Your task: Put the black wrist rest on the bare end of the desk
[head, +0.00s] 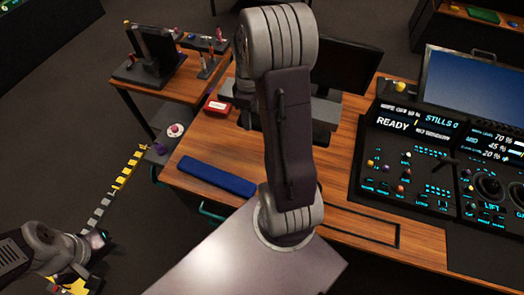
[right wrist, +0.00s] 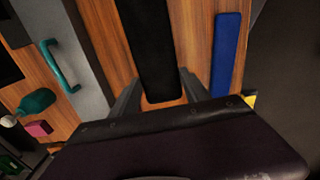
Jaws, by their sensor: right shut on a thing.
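The black wrist rest (right wrist: 150,45) is a long dark bar in the right wrist view. It lies between the fingers of my right gripper (right wrist: 159,84), which is shut on it. In the head view my right arm covers this area, and I cannot make out the rest or the fingertips there. The wooden desk (head: 203,147) shows its left end, with a blue wrist rest (head: 217,176) along its front edge. The blue rest is also right of the black one in the right wrist view (right wrist: 227,55). My left gripper (head: 92,244) is low at the left, away from the desk; its jaws are unclear.
A red box (head: 217,108) sits near the desk's left edge. A control panel (head: 405,165) with lit buttons and a monitor (head: 347,66) stand further right and behind. A side table (head: 180,87) with equipment is at the back left. Teal handles (right wrist: 60,66) stick out from the desk front.

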